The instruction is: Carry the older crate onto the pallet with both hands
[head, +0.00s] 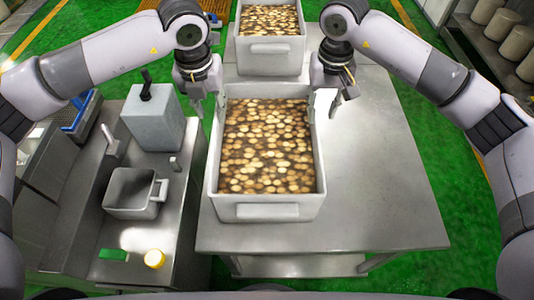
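A light grey crate (267,212) full of round brown and tan pieces stands on the steel table in front of me. A second, similar crate (270,55) stands behind it, at the top of the view. I cannot tell from the picture which crate is older. My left gripper (209,104) is open at the near crate's far left corner, with its fingers pointing down. My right gripper (326,104) is open at the far right corner. Neither holds anything, and I cannot tell whether they touch the rim. An orange-brown slatted surface (214,6) at the top edge may be the pallet.
The steel table (375,190) is clear right of the near crate. Several pale cylinders (500,25) stand at top right.

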